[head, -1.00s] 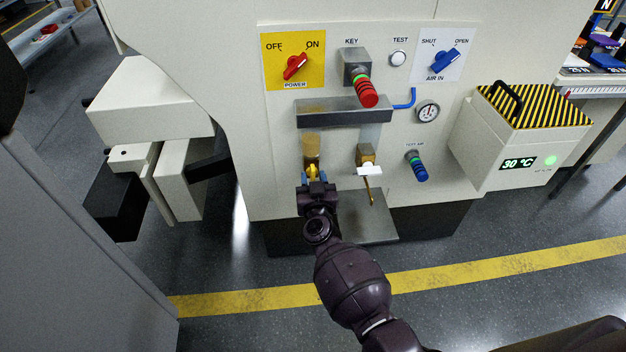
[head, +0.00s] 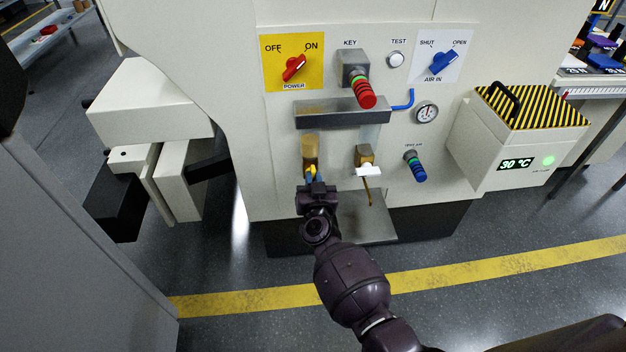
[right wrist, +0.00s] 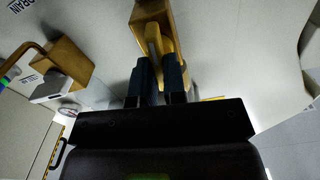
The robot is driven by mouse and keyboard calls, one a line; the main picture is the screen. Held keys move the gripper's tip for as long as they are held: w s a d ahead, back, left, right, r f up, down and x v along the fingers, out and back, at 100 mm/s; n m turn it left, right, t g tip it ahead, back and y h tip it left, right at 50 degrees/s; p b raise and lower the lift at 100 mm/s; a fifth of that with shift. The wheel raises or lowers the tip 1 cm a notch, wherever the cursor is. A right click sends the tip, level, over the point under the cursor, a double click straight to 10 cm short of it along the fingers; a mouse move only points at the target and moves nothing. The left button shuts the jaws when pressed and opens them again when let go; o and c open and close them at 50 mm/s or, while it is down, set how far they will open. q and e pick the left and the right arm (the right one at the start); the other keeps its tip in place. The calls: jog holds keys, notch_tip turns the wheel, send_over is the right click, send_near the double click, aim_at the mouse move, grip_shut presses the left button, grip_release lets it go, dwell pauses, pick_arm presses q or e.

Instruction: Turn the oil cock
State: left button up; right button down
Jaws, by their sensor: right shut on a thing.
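The oil cock (head: 310,148) is a brass-coloured body on the front of the pale machine, below the grey ledge, with a small yellow lever. It also shows at the top middle of the right wrist view (right wrist: 153,14), where the lever (right wrist: 154,45) hangs between the fingers. My right gripper (head: 312,178) is shut on the lever, one blue-dark finger on each side (right wrist: 160,78). The fingers and hand partly hide the lever in the head view. No label for this cock is readable. My left gripper is not in view.
A second brass cock (head: 365,155) with a white tag and thin spout stands close on the right. The grey ledge (head: 343,112) juts out above, and a metal tray (head: 365,222) is below.

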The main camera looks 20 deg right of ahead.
jog(key=shift+s+d+f+m+b, duration=0.1)
jog(key=shift+m+b, duration=0.05)
jog(key=shift+m, duration=2.55)
jog(key=shift+w+d+f+m+b, duration=0.1)
jog(key=shift+f+m, duration=0.05)
jog(key=shift+m, duration=2.55)
jog(key=shift+s+d+f+m+b, duration=0.1)
jog(key=shift+m+b, duration=0.05)
jog(key=shift+m, duration=2.55)
jog(key=c, duration=1.2)
grip_release()
jog(key=shift+a, duration=0.1)
